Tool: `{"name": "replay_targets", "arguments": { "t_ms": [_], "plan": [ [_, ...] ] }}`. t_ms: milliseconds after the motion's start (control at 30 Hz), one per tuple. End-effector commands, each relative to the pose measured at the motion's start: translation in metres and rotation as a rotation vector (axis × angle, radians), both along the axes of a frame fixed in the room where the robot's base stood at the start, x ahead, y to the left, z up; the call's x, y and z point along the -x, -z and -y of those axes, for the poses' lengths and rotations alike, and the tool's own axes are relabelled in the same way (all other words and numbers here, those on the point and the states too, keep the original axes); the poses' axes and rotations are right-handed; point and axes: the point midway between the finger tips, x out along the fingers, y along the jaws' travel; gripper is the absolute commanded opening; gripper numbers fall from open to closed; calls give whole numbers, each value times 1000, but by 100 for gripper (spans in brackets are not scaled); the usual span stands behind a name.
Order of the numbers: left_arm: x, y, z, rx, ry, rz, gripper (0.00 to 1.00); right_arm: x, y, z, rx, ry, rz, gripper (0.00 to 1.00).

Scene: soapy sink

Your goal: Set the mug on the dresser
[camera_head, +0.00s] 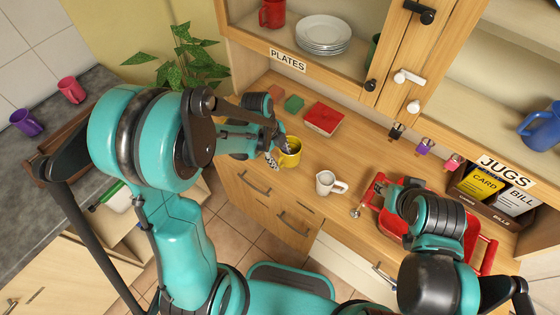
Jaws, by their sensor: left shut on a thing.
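My left gripper (280,154) reaches over the front edge of the dresser's wooden top (345,158). It is shut on a yellow mug (290,155), which looks upright. I cannot tell whether the mug touches the top or hangs just above it. My left arm covers part of the view to the left of it.
A red book (324,118) lies behind. A red tray or rack (385,190) is on the right, beside a box of cards (492,190). Plates (323,33) stand on the shelf above.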

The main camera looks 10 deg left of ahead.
Motion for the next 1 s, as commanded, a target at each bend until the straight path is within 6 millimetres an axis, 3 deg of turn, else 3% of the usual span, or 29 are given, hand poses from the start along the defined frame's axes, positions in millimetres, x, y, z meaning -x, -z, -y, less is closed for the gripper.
{"name": "replay_targets", "arguments": {
  "t_ms": [133, 533, 567, 600, 1000],
  "plan": [
    [-1, 24, 0, 0, 0, 0, 0, 0, 8, 0, 0, 0, 0, 40],
    [0, 30, 1, 0, 0, 0, 0, 0, 12, 0, 0, 0, 0, 40],
    [0, 29, 1, 0, 0, 0, 49, 0, 11, 0, 0, 0, 0, 40],
    [0, 28, 1, 0, 0, 0, 60, 0, 10, 0, 0, 0, 0, 40],
    [0, 23, 1, 0, 0, 0, 62, 0, 5, 0, 0, 0, 0, 40]
  ]
}}
